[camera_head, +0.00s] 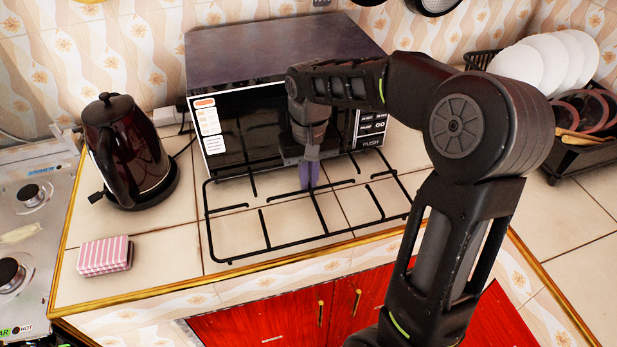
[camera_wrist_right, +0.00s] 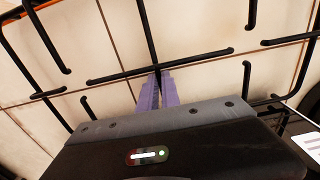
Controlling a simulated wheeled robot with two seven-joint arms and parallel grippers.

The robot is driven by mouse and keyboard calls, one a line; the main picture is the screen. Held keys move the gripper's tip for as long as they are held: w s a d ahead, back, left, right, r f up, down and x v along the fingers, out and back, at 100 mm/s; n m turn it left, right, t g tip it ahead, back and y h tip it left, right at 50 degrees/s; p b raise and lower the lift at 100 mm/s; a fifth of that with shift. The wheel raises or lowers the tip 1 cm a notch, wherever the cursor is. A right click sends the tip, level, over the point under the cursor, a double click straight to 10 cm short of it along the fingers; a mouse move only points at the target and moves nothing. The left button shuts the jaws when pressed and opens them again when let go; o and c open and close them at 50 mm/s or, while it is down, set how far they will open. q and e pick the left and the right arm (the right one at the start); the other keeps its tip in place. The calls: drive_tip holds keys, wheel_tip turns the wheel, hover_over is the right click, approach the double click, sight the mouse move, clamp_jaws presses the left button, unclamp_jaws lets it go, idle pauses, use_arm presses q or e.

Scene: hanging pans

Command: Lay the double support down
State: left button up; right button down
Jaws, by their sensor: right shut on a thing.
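The double support (camera_head: 265,229) is a black wire pan rack in front of the microwave in the head view. It appears flat, over or on the tiled counter; I cannot tell whether it touches the tiles. My right gripper (camera_head: 309,176) is above its middle, pointing down, with its purple fingers shut on one of its bars. The right wrist view shows the support (camera_wrist_right: 190,60) filling the upper part, with the fingers (camera_wrist_right: 158,90) around the central bar. My left gripper is not in view.
A black microwave (camera_head: 270,45) stands right behind the support. A dark kettle (camera_head: 126,150) is at the left, and a pink striped sponge (camera_head: 104,256) lies at the front left. A dish rack (camera_head: 577,150) with white plates is at the right. The stove (camera_head: 30,225) borders the counter at the left.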

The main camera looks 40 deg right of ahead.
drive_tip(key=shift+f+b, duration=0.3)
drive_tip(key=shift+f, duration=0.25)
drive_tip(key=c, duration=1.5)
unclamp_jaws()
drive_tip(key=shift+f, duration=0.1)
drive_tip(key=shift+r, duration=4)
